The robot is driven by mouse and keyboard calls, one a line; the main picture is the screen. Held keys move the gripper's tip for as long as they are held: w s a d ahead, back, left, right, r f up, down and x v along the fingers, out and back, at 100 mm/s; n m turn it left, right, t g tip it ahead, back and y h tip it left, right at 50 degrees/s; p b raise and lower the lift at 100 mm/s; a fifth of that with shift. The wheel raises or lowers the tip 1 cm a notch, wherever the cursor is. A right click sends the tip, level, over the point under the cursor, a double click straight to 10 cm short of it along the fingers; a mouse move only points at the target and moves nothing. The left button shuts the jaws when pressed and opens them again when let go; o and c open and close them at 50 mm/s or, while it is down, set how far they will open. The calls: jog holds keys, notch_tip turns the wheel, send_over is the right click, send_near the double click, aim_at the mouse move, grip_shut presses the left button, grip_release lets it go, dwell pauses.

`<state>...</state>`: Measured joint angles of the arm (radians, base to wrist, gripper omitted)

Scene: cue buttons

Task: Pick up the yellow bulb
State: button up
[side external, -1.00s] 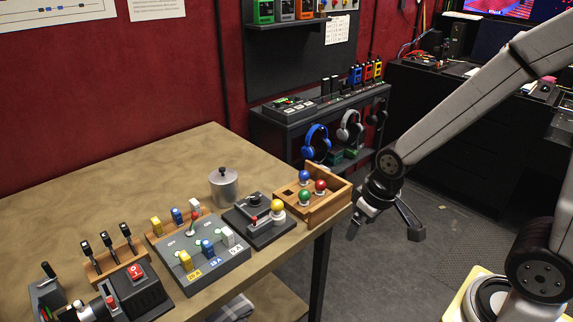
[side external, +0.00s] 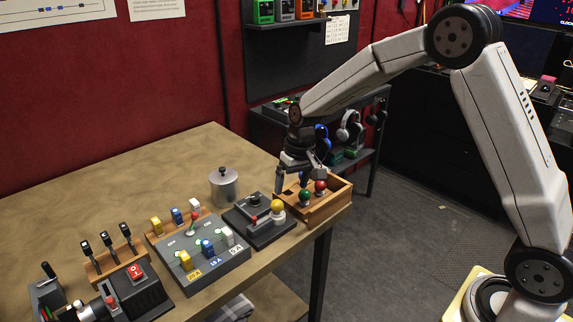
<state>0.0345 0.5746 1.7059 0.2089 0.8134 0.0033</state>
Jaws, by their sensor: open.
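The yellow bulb (side external: 277,206) sits upright on the right side of a dark grey device (side external: 262,232) near the table's right end. My gripper (side external: 300,188) is open and points down over the wooden box (side external: 328,208), to the right of and beyond the yellow bulb. A green bulb (side external: 305,196) and a red bulb (side external: 320,187) stand in the box close to my fingers. I cannot tell whether the fingers touch them.
A metal canister (side external: 224,187) with a black knob stands left of my gripper. A grey panel (side external: 205,265) with coloured fuses and several black levers (side external: 107,242) stand further left. The back left of the table (side external: 120,185) is clear.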

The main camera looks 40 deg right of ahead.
aim_at(279, 201)
jog(key=shift+w+a+f+y, duration=0.1)
jog(key=shift+w+f+y, duration=0.05)
jog(key=shift+w, duration=0.6)
jog(key=shift+w+a+f+y, duration=0.1)
jog(key=shift+w+f+y, duration=0.05)
jog(key=shift+w, duration=0.6)
jog(key=shift+x, duration=1.3)
jog(key=shift+s+f, duration=0.1)
jog(key=shift+x, duration=2.5)
grip_shut()
